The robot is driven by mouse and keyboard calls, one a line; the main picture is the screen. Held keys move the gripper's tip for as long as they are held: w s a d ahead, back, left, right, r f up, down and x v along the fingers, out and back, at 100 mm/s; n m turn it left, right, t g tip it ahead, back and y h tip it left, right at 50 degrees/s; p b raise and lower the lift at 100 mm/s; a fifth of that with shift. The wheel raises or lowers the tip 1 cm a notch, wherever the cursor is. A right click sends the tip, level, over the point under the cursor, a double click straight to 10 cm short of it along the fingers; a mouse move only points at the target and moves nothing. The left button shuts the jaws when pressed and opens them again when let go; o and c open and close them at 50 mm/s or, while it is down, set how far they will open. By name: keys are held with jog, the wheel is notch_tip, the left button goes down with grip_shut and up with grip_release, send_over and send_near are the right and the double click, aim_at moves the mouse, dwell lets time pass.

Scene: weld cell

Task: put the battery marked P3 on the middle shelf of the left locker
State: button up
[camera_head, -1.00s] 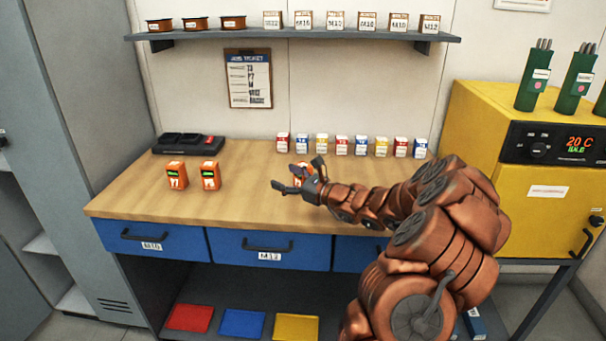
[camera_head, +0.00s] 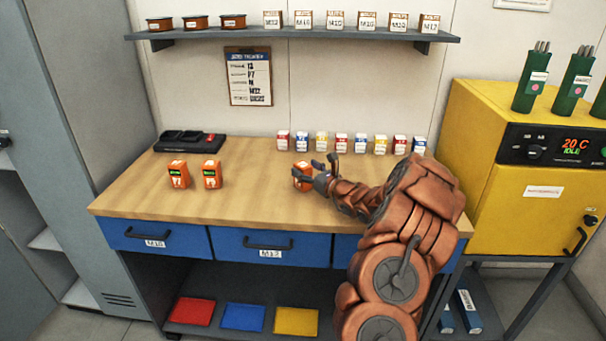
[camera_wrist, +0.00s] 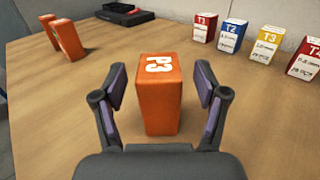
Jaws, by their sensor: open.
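The orange battery marked P3 (camera_wrist: 161,100) stands upright on the workbench in the wrist view. It also shows in the head view (camera_head: 302,177), partly covered by my gripper. My gripper (camera_wrist: 160,95) is open, with one finger on each side of the battery and a visible gap on both sides. In the head view my gripper (camera_head: 322,172) is at the battery's right. The grey locker (camera_head: 85,110) stands at the left of the head view. A shelf (camera_head: 46,240) shows low at the picture's left edge; I cannot tell which level it is.
Two other orange batteries (camera_head: 178,175) stand left on the workbench (camera_head: 250,205), near a black charger (camera_head: 190,142). A row of small labelled boxes (camera_head: 341,143) lines the back. A yellow oven (camera_head: 535,165) is at the right. The left front of the bench is clear.

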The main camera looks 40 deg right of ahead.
jog(key=shift+w+a, duration=0.15)
jog(key=shift+w, duration=0.65)
grip_shut()
